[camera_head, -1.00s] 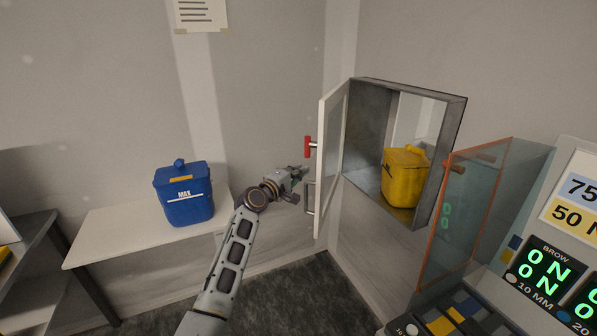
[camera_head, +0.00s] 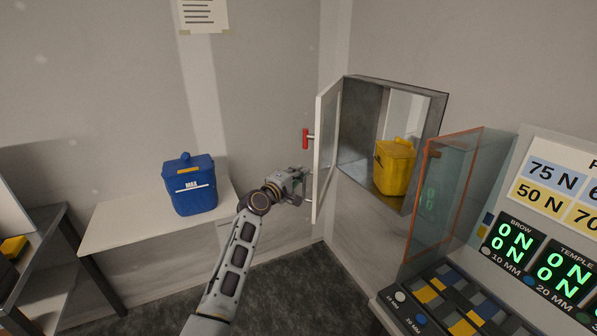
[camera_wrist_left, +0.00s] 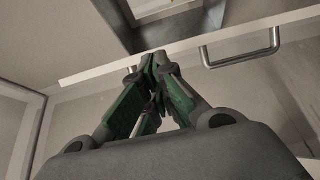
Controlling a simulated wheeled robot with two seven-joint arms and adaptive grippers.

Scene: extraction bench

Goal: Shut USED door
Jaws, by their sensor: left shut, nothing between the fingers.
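A white-framed door (camera_head: 325,150) stands open on the wall hatch (camera_head: 428,110), swung out at its left side. No USED label is readable on it. A red handle (camera_head: 306,139) sits on the door's outer side, with a metal bar handle below it, partly covered by my gripper; this bar handle (camera_wrist_left: 240,62) is clear in the left wrist view. My left gripper (camera_head: 304,173) is shut and empty, close to the door's outer face. In the wrist view its fingertips (camera_wrist_left: 155,62) are left of the bar handle, near the door's edge; contact cannot be told. My right gripper is out of view.
A yellow bin (camera_head: 394,168) stands inside the hatch. A blue box (camera_head: 190,187) sits on a white shelf (camera_head: 120,228) at left. A tinted panel with orange edges (camera_head: 445,195) and a lit console (camera_head: 540,240) stand right of the hatch.

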